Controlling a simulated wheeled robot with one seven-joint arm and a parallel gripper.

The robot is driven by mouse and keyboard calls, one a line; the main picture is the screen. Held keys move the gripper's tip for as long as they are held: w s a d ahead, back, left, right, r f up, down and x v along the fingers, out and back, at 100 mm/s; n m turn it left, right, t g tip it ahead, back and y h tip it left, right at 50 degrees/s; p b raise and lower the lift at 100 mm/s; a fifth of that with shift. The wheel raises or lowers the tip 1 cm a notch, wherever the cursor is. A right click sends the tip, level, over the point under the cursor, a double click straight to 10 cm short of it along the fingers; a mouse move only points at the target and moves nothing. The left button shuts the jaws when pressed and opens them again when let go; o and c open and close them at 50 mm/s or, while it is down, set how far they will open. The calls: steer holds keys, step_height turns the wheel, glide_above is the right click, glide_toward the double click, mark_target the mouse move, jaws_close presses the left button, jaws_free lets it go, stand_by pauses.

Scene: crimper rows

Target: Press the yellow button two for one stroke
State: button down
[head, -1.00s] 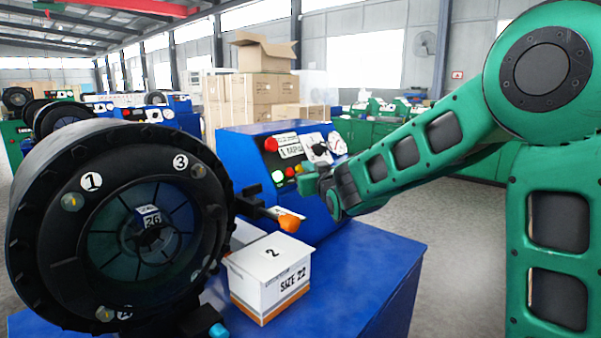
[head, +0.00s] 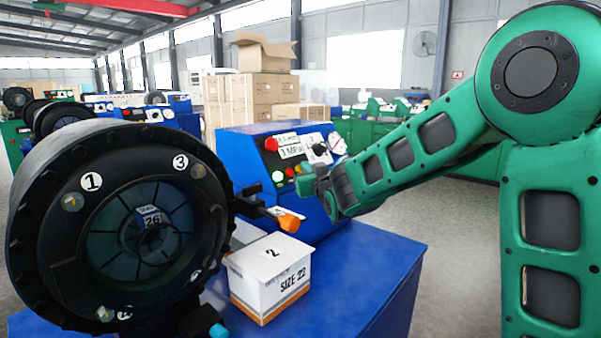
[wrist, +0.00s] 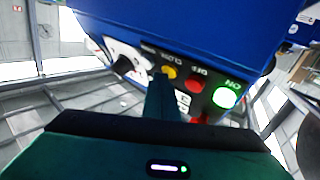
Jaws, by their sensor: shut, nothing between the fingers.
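The yellow button (wrist: 169,72) is on the blue machine's control panel (wrist: 140,50), beside a red button (wrist: 196,86) and a lit green button (wrist: 225,97) in the wrist view. My gripper (wrist: 160,78) is shut and empty, with its dark fingertips close to the yellow button and overlapping its edge in the picture. I cannot tell whether they touch. In the head view my gripper (head: 306,182) is in front of the panel's lower right, just below the yellow button (head: 298,168).
A black crimper head (head: 120,225) with numbered marks stands at left. A white box (head: 268,277) marked 2 and SIZE 22 sits on the blue bench (head: 370,265). An orange-tipped lever (head: 289,222) sticks out near the box. A red knob (head: 270,144) is on the panel's upper left.

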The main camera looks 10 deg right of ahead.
steer(key=shift+s, duration=0.1)
steer(key=shift+s+d+r, duration=0.4)
steer(key=shift+s+r, duration=0.1)
steer(key=s+d+r, duration=0.2)
steer(key=s, duration=0.1)
steer(key=shift+s+d+r, duration=0.2)
steer(key=shift+d+r, duration=0.05)
steer(key=shift+r, duration=0.1)
stand_by(0.4)
stand_by(0.6)
